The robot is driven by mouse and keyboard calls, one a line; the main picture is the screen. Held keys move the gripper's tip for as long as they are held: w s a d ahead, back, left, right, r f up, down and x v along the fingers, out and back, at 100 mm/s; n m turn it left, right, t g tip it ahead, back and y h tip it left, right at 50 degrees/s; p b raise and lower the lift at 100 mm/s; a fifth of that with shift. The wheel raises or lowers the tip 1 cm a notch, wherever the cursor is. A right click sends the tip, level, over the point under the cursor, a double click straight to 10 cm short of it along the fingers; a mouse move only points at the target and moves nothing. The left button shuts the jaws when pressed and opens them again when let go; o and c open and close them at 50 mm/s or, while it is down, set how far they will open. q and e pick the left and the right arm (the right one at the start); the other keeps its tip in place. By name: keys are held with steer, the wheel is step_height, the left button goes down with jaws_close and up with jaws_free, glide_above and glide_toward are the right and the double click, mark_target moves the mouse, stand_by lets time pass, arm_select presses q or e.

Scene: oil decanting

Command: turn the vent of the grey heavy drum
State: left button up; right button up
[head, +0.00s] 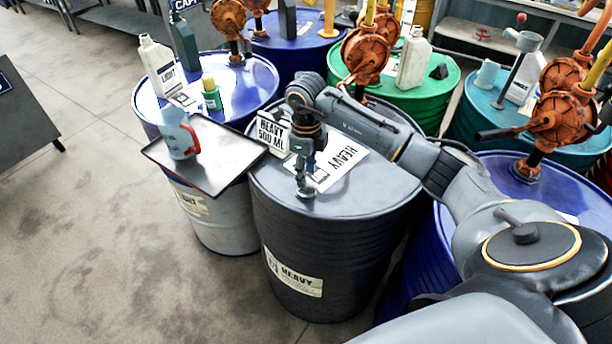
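The grey heavy drum (330,245) stands in the middle of the head view, with a HEAVY label on its side. My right gripper (304,184) points down onto the front part of its lid. Its fingertips are at the vent (306,192), a small fitting that they largely hide. The fingers look narrow from this side, and I cannot tell whether they are closed on the vent. My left gripper is not in view.
A HEAVY 500 ML card (272,134) and a HEAVY sheet (343,163) are on the lid. A dark tray (222,172) with a red-handled jug (179,135) is at the left. Blue, green and teal drums with orange pumps crowd behind. The floor at front left is clear.

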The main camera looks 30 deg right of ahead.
steer(key=shift+f, duration=1.8)
jaws_close()
